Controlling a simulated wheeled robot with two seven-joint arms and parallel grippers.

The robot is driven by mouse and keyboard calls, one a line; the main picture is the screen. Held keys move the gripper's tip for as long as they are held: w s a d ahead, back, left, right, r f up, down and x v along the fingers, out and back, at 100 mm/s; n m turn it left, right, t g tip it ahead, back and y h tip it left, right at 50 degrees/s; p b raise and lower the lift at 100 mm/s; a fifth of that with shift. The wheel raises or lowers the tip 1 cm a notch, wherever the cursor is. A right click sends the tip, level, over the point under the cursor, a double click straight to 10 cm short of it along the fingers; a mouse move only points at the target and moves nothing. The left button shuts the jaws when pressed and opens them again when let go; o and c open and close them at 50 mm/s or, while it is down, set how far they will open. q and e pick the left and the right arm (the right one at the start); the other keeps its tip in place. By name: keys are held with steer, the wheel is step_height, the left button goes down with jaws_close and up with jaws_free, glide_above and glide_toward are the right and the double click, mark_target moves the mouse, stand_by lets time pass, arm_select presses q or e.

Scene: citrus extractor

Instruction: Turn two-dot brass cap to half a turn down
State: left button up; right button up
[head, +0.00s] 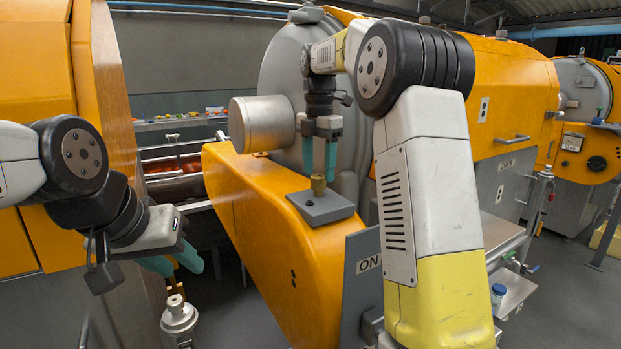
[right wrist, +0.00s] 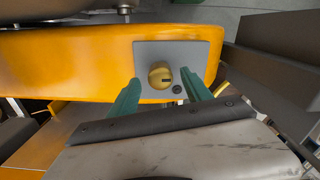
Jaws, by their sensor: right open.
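A small round brass cap (head: 318,184) stands upright on a grey plate (head: 335,208) on top of the orange sloping housing. In the right wrist view the cap (right wrist: 159,72) shows from above with a short dark mark on it. Two dark dots (head: 293,277) show on the housing's side below the plate. My right gripper (head: 320,165) points down above the cap, open, with one teal finger on either side and gaps between fingers and cap in the right wrist view. My left gripper (head: 176,264) is at the lower left, its teal fingers apart, away from this cap.
A silver post (head: 178,318) with a fitting on top stands just below my left gripper. A large metal cylinder (head: 262,124) juts out left of my right gripper. An "ON" panel (head: 365,264) is on the housing's right. A dark screw (right wrist: 177,89) sits beside the cap.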

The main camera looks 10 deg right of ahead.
mark_target(318, 175)
steer(key=shift+f, duration=1.5)
jaws_close()
